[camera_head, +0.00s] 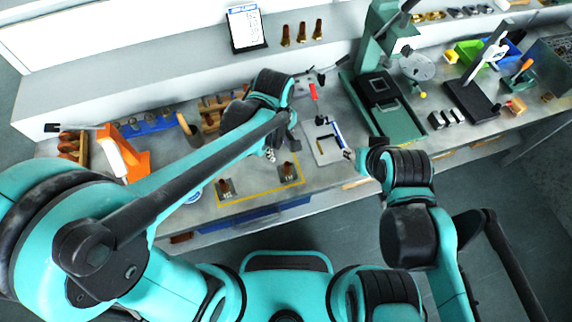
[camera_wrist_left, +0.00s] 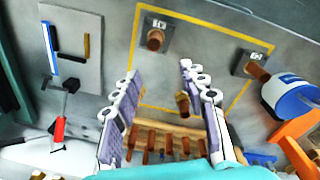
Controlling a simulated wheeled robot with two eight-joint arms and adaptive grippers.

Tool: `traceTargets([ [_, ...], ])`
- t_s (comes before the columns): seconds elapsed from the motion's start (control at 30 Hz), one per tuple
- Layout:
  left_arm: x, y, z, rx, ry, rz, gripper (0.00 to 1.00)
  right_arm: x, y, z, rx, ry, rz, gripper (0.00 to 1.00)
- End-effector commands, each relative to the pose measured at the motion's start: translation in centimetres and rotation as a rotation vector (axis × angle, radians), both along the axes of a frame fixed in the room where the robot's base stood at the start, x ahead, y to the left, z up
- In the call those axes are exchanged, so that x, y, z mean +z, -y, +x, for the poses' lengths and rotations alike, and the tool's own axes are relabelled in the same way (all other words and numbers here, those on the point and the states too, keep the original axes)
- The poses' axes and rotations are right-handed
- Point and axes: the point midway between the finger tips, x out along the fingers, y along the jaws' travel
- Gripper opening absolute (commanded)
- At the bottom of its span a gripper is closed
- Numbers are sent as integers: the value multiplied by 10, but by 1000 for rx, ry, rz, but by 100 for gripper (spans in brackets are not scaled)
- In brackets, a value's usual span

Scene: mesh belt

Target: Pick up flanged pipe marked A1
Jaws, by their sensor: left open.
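Two brown pipe pieces sit on dark plates inside a yellow outline on the bench. The right piece (camera_head: 288,172) shows near the outline's right side in the head view and at the upper middle of the left wrist view (camera_wrist_left: 155,40). Small white marks show on its plate, too small to read surely. The other piece (camera_head: 224,188) also shows at the wrist view's upper right (camera_wrist_left: 255,67). My left gripper (camera_head: 270,153) is open near the right piece; its fingers (camera_wrist_left: 158,72) point toward it. A third brown pipe (camera_wrist_left: 182,104) appears between the fingers, near the rack. My right gripper (camera_head: 350,155) is near the bench's front edge.
A wooden rack (camera_wrist_left: 165,128) of brown parts lies behind the outline. A square tool and plate (camera_head: 325,143) lie right of it, with a red-handled tool (camera_head: 313,91). A green press (camera_head: 385,110) stands farther right, an orange tool (camera_head: 122,155) left.

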Motion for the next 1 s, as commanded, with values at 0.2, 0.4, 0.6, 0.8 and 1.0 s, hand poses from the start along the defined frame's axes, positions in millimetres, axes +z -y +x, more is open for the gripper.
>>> traceTargets([
  [0.2, -14, 19, 1, 86, -56, 20, 43, 6, 0, 0, 0, 0, 0, 40],
  [0.4, -39, 20, -1, 91, -58, 21, 43, -2, 0, 0, 0, 0, 0, 40],
  [0.6, -68, 21, -8, 89, -57, 21, 43, -13, 0, 0, 0, 0, 0, 40],
  [0.8, -87, 21, -8, 89, -57, 21, 43, -18, 0, 0, 0, 0, 0, 40],
  [1.0, -87, 21, -8, 90, -56, 20, 43, -17, 0, 0, 0, 0, 0, 40],
])
